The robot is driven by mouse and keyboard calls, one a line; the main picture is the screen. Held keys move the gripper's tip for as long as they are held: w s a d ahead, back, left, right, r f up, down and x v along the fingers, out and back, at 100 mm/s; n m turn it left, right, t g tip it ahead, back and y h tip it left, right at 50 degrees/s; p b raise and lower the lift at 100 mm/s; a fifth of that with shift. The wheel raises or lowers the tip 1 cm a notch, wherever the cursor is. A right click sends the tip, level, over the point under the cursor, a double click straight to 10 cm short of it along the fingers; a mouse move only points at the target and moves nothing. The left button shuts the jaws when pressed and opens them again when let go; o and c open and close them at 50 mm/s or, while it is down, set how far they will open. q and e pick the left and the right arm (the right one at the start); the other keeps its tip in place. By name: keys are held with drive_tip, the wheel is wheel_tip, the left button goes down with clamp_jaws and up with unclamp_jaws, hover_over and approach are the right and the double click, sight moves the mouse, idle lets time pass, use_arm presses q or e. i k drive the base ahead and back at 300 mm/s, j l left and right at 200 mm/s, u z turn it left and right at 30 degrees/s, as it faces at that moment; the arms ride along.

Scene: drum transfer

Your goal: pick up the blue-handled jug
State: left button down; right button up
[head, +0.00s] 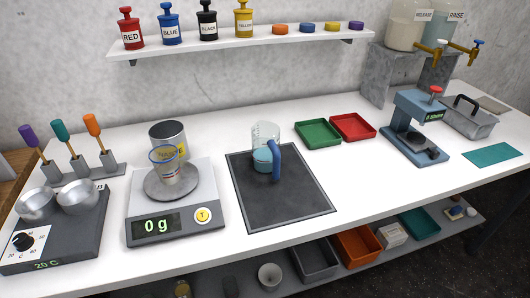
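The blue-handled jug (264,157) stands upright on a dark mat (285,200) in the middle of the bench. It is clear, with blue-green contents in its lower part. Its blue handle (275,162) is on its right side, facing the front. Neither of my grippers shows in the head view.
A scale (204,192) reading 0 g stands left of the mat with a clear cup (165,165) on its pan. Green (318,133) and red (352,127) trays lie behind right. A blue press (414,130) stands farther right. The bench (365,175) right of the mat is clear.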

sight(265, 135)
drive_tip(key=u, duration=1.35)
drive_tip(key=k+l+u, duration=0.1)
drive_tip(key=k+l, duration=0.15)
drive_tip(key=l, duration=0.2)
drive_tip(key=k+l+u, duration=0.15)
drive_tip(key=l, duration=0.25)
drive_tip(key=k, duration=0.1)
